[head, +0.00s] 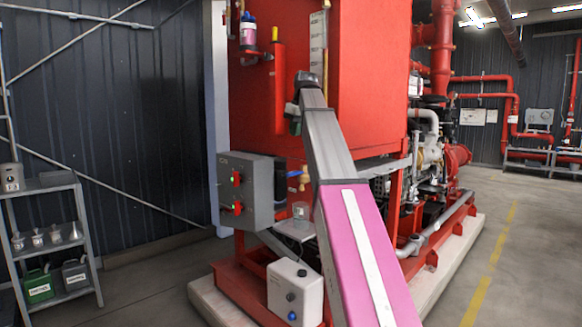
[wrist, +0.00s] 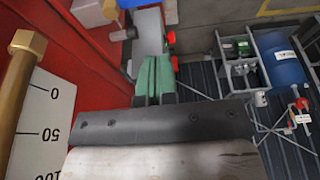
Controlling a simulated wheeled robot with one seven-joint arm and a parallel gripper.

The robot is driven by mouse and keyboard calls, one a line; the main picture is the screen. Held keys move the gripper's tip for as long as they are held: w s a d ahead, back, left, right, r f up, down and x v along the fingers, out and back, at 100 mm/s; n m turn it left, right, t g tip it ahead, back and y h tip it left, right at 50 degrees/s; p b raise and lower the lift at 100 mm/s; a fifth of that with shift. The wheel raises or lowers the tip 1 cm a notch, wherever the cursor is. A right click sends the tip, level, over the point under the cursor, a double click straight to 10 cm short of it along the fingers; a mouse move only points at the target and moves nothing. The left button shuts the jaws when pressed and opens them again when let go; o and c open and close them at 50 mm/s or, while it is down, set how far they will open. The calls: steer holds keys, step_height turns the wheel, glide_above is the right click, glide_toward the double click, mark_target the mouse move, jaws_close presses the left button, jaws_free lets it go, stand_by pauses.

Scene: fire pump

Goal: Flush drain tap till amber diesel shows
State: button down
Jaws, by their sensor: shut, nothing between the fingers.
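The red fuel tank (head: 374,60) fills the middle of the head view. Below its lower edge is a small tan, tap-like fitting (head: 304,178); its handle position is too small to tell. A clear jar (head: 301,211) stands on a small pale shelf (head: 292,231) beneath it. The jar's contents are not readable. My gripper (head: 294,112) is beside the tank face, well above the tap and jar, partly hidden by my arm. In the wrist view my gripper's green fingers (wrist: 153,70) are together and empty. No amber liquid can be made out.
A brass-ended gauge tube (wrist: 20,75) and its scale (wrist: 45,120) are close left of my gripper. A grey control box (head: 248,190) with red switches juts out below. A white box (head: 294,292) sits low in front. A shelf rack (head: 50,240) stands left; floor between is clear.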

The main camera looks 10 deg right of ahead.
mark_target(289, 174)
steer(key=shift+f, duration=0.15)
steer(key=x, duration=0.9)
steer(key=s+x, duration=0.1)
steer(key=x, duration=0.3)
steer(key=shift+w+d+f, duration=0.1)
steer(key=shift+d+f, duration=0.15)
steer(key=shift+f, duration=0.25)
